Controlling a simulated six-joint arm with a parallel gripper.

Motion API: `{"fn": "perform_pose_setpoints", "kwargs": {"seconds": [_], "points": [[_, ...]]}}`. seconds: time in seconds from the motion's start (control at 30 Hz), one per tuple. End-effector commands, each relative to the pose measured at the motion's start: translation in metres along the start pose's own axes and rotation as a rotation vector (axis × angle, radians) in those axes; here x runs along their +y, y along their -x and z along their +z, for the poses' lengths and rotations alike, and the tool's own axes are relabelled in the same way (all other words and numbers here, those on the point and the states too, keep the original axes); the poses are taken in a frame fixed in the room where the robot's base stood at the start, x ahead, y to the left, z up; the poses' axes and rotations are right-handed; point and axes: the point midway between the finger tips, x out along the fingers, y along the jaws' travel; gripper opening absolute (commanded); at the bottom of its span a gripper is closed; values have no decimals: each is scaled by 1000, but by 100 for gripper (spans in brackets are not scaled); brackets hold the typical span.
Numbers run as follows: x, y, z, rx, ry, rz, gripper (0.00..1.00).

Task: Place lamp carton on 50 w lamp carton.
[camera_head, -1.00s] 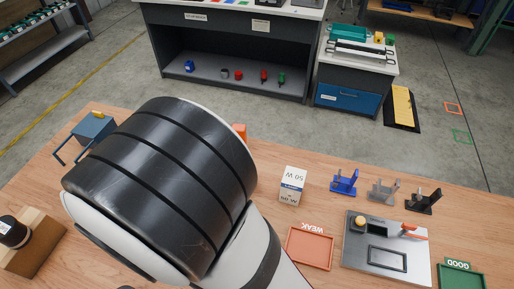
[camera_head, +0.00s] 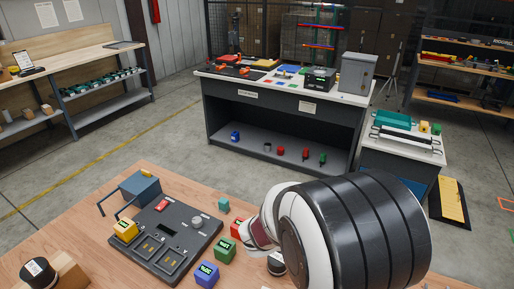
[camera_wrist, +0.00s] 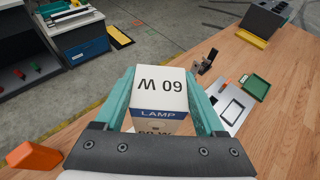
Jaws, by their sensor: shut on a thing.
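My gripper (camera_wrist: 159,84) is shut on a white lamp carton (camera_wrist: 160,92) in the wrist view, with one teal finger on each side. The carton's top face reads 60 W, upside down in this view, and a blue band on its near face reads LAMP. More lettering shows just below the band, partly cut off by my gripper's body. I cannot tell whether it is on this carton or on one underneath. The 50 W lamp carton cannot be made out for certain now. My arm covers the right of the table in the head view, and my gripper is hidden there.
A dark panel (camera_head: 166,229) with a yellow block (camera_head: 124,230) lies on the table, beside green (camera_head: 225,249) and blue (camera_head: 207,274) blocks. The wrist view shows a grey plate (camera_wrist: 231,108), a green tray (camera_wrist: 255,87) and an orange object (camera_wrist: 33,156).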

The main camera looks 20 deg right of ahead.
Motion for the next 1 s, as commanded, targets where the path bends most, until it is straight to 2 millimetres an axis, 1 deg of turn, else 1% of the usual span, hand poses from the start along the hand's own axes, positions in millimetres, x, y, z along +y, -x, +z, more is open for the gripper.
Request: {"fn": "perform_pose_setpoints", "kwargs": {"seconds": [0.03, 0.1, 0.17, 0.3, 0.37, 0.7, 0.73, 0.87, 0.9, 1.0], "points": [[9, 2, -8, 0, 4, 1, 14], [18, 4, -14, 1, 1, 1, 14], [21, 3, -21, 1, 2, 0, 14], [22, -8, -47, -1, 5, -1, 14], [22, -10, -53, 0, 3, 0, 14], [22, -12, -57, 0, -1, 1, 14], [22, -12, -58, 0, -1, 2, 74], [22, -12, -57, 0, -1, 2, 97], [22, -12, -57, 0, -1, 2, 100], [22, -12, -57, 0, -1, 2, 100]]}}
